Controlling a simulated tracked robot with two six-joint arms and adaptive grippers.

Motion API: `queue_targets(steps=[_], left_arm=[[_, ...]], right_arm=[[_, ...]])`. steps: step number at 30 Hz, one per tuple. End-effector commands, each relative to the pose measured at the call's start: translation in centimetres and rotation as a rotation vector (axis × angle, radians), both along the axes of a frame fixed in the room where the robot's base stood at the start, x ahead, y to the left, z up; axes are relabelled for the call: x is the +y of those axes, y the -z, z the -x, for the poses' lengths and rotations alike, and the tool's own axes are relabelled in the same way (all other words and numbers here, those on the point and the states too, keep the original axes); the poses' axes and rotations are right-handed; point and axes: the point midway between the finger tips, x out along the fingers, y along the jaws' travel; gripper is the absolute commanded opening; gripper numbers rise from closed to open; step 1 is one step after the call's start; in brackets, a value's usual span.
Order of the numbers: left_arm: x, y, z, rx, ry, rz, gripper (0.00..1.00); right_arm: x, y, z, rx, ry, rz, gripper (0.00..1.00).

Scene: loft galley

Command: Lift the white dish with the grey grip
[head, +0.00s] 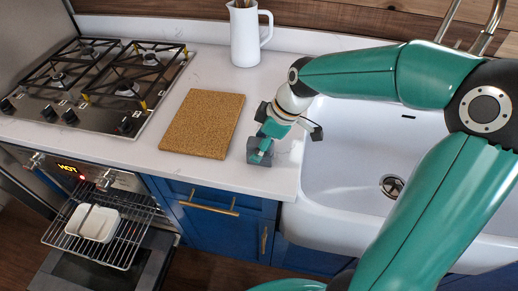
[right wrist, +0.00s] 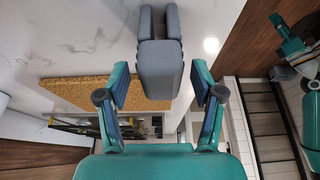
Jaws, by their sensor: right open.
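The white dish (head: 101,226) sits on the wire rack of the open oven at the lower left. A thin grey strip shows across its left part. The grey grip (head: 253,151), a block with a slotted end, is on the white counter near its front edge. It also shows in the right wrist view (right wrist: 160,70). My right gripper (head: 266,152) is open at the grey grip. In the right wrist view its two fingers (right wrist: 160,92) stand on either side of the grip, with gaps between. I cannot make out my left gripper.
The oven rack (head: 126,246) is pulled out over the lowered door, and the oven display reads HOT. A cork board (head: 203,124) lies left of my gripper. A white jug (head: 246,38) stands behind. The hob (head: 95,85) is left, the white sink (head: 350,150) right.

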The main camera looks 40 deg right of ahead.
Motion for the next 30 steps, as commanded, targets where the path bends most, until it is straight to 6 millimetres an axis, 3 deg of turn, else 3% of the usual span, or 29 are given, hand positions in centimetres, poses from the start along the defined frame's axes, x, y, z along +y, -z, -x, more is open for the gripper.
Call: queue_targets(steps=[6,15,27,30], left_arm=[[0.0,-0.7,0.0,0.000,0.000,0.000,0.40],[0.0,-0.7,0.0,0.000,0.000,0.000,0.40],[0.0,-0.7,0.0,0.000,0.000,0.000,0.40],[0.0,-0.7,0.0,0.000,0.000,0.000,0.40]], right_arm=[[0.9,2.6,-0.8,0.004,0.001,-0.001,0.67],[1.0,3.1,-1.0,0.000,0.002,0.000,0.67],[0.9,3.0,-1.0,0.000,0.003,0.000,0.02],[0.9,3.0,-1.0,0.000,0.004,0.001,0.01]])
